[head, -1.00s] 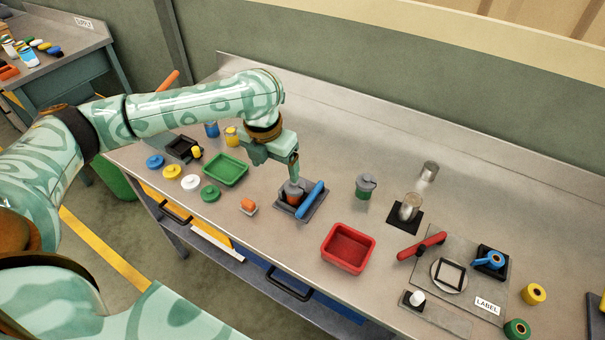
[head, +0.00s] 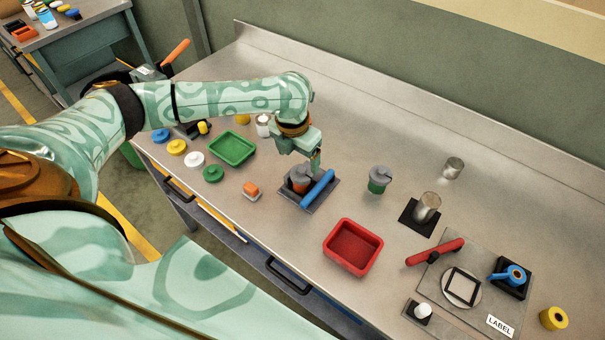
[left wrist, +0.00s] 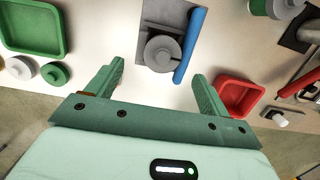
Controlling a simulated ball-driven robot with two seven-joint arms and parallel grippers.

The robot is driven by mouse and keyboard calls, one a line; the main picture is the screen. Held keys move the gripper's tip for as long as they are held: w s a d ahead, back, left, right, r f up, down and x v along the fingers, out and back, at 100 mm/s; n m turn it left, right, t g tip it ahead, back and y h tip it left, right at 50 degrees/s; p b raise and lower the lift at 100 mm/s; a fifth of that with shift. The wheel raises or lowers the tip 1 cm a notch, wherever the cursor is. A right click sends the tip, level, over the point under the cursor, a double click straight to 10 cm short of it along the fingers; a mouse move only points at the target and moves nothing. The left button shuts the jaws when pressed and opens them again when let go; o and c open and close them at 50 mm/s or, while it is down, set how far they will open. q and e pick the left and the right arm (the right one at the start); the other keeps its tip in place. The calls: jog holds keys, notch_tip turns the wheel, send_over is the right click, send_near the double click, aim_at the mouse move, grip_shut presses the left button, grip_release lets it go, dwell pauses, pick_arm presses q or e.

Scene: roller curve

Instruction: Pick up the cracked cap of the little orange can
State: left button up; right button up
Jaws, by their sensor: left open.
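The little orange can (head: 299,187) stands on a dark grey plate (head: 288,201), with a grey cap (head: 298,172) on top. In the left wrist view the round grey cap (left wrist: 160,55) hides the can; its crack is too small to make out for sure. A blue bar (head: 319,187) lies on the plate along the can's right side; it also shows in the left wrist view (left wrist: 188,45). My left gripper (head: 317,164) is open and empty, just behind and right of the cap. In the left wrist view the cap lies ahead, between the lines of its fingers (left wrist: 157,70). My right gripper is not in view.
A green tray (head: 213,159) is to the left and a red tray (head: 328,256) to the front right. A green can with a grey cap (head: 378,180) stands right of the plate. Bare bench lies behind.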

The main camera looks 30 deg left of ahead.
aim_at(302, 170)
pick_arm(q)
jog(key=f, duration=0.3)
jog(key=f+b, duration=0.1)
jog(key=f, duration=0.1)
jog(key=shift+w+d, duration=0.2)
jog(key=shift+w, duration=0.2)
jog(key=c, duration=1.2)
jog(key=r, duration=0.3)
jog(key=r+p, duration=0.1)
jog(key=shift+s+d+r, duration=0.15)
jog(key=shift+s+d, duration=0.1)
jog(key=s+d+r+p, duration=0.3)
jog(key=r, duration=0.1)
jog(key=s+d+r+p, duration=0.3)
jog(key=r, duration=0.1)
jog(key=s+d+r+p, duration=0.3)
jog(key=r, duration=0.1)
jog(key=shift+s+d+r+p, duration=0.2)
jog(key=shift+s+r+p, duration=0.05)
jog(key=shift+r+p, duration=0.1)
